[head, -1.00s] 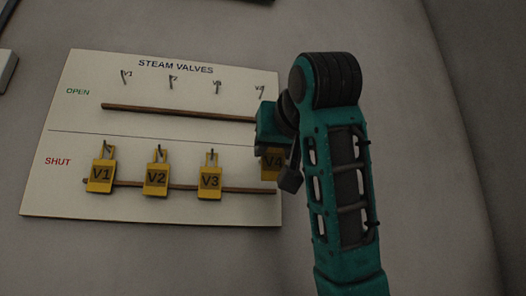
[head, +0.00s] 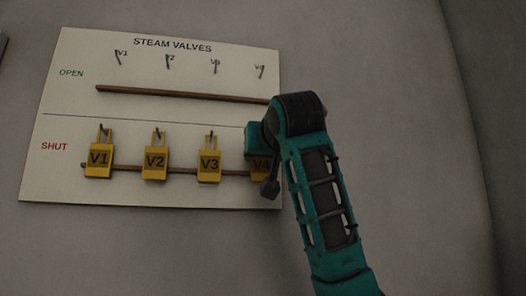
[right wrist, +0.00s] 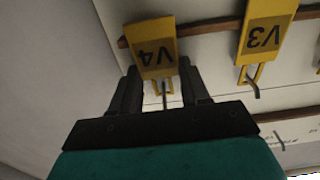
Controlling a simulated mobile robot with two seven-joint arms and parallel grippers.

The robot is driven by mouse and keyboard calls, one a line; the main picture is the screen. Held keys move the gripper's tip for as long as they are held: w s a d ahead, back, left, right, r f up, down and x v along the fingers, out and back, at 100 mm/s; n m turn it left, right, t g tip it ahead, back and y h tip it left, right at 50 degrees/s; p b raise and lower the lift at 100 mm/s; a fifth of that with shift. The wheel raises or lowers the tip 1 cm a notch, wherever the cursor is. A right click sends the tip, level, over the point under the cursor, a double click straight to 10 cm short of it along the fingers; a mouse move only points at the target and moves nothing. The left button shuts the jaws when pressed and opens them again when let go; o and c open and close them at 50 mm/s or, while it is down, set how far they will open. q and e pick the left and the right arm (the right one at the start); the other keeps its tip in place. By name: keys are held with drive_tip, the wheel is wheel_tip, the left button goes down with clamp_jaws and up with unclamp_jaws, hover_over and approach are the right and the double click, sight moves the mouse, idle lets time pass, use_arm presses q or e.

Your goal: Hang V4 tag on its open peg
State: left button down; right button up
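The yellow V4 tag (right wrist: 155,50) hangs in the SHUT row, at its right end. The metal peg (right wrist: 165,97) still shows at its loop in the right wrist view. My right gripper (right wrist: 161,72) has one finger on each side of V4, close to its edges. Whether the fingers press on it cannot be told. In the head view my right gripper (head: 262,160) covers part of V4 (head: 261,171). The V4 open peg (head: 261,72) at the upper right of the board is bare. My left gripper is not in view.
The white STEAM VALVES board (head: 180,125) is on a grey wall. V1 (head: 99,160), V2 (head: 155,163) and V3 (head: 209,166) tags hang in the SHUT row. A brown rail (head: 180,94) runs below the empty OPEN pegs. V3 is the tag nearest my right gripper's V4.

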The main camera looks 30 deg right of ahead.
drive_tip(key=o, duration=0.4)
drive_tip(key=shift+o, duration=0.2)
drive_tip(key=b+v, duration=0.4)
drive_tip(key=v, duration=0.9)
drive_tip(key=shift+a, duration=0.2)
drive_tip(key=shift+w, duration=0.1)
